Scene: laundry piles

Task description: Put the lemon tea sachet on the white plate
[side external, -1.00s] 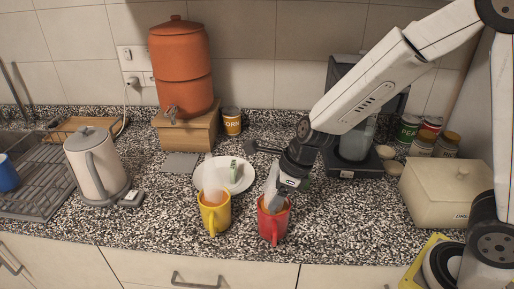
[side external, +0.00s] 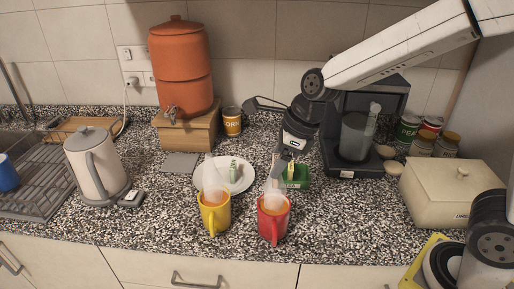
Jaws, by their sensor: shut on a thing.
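The white plate (side external: 242,186) lies on the counter behind the mugs. A small green-and-white sachet-like item (side external: 233,171) is on it; its print is too small to read. My gripper (side external: 290,167) points down over a green box (side external: 297,182), right of the plate and behind the red mug. Its fingers are shut on a small sachet-like thing, mostly hidden between the fingertips and against the box. I cannot read whether it is lemon tea, nor tell whether it is clear of the box.
A yellow mug (side external: 214,214) and a red mug (side external: 273,221) stand in front, with pale steam above them. A coffee machine (side external: 352,150) is right of my gripper. A corn can (side external: 232,121) and a terracotta dispenser (side external: 180,70) stand behind the plate.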

